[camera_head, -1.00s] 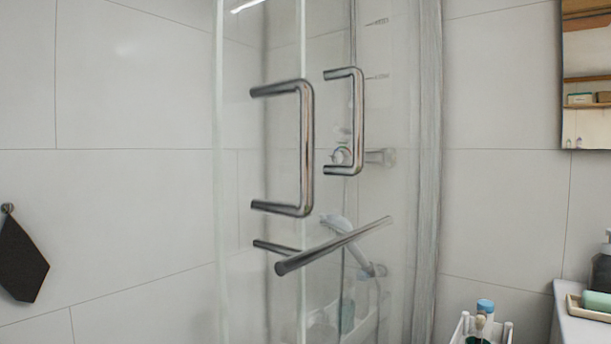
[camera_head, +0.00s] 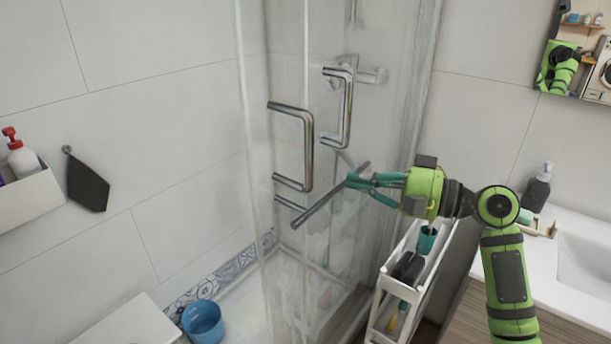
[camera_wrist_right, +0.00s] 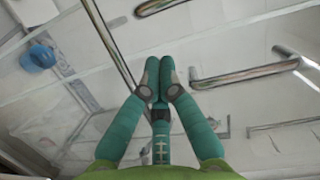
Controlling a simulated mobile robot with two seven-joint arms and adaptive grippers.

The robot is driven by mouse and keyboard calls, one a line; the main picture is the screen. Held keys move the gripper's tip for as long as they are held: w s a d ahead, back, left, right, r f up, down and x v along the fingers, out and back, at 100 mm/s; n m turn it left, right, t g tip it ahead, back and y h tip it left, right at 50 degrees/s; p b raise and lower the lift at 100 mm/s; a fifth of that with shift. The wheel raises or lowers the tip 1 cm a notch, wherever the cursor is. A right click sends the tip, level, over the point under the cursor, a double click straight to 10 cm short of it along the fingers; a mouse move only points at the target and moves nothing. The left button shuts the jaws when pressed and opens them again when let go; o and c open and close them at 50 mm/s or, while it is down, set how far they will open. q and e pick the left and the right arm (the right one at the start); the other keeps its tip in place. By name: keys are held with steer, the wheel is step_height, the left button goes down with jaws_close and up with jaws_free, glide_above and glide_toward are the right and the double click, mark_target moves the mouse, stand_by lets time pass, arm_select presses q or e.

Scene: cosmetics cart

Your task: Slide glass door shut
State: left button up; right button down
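The clear glass door (camera_head: 275,230) of the shower stands upright in the head view; how far it is open is hard to tell. A metal D-shaped handle (camera_head: 309,150) is on it, with a second similar handle (camera_head: 346,112) to the right. A slanted metal bar (camera_head: 325,202) crosses below them. My right gripper (camera_head: 353,179), with teal fingers, is just right of the bar's upper end, below the second handle. In the right wrist view its fingertips (camera_wrist_right: 158,78) are together with nothing seen between them; whether they touch the bar or glass is unclear. My left gripper is not in view.
A white slim cart (camera_head: 412,285) with bottles stands below my right arm. A sink counter (camera_head: 550,265) with a soap bottle (camera_head: 537,188) is at the right. A blue bucket (camera_head: 203,322) is on the floor at lower left. A dark cloth (camera_head: 88,187) hangs on the left wall.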

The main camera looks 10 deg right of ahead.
steer(key=p+x, duration=0.4)
steer(key=x, duration=0.5)
steer(key=shift+w, duration=0.15)
steer(key=shift+w+a+f, duration=0.2)
steer(key=shift+w+a, duration=0.05)
steer(key=shift+a, duration=0.05)
steer(key=shift+a, duration=0.1)
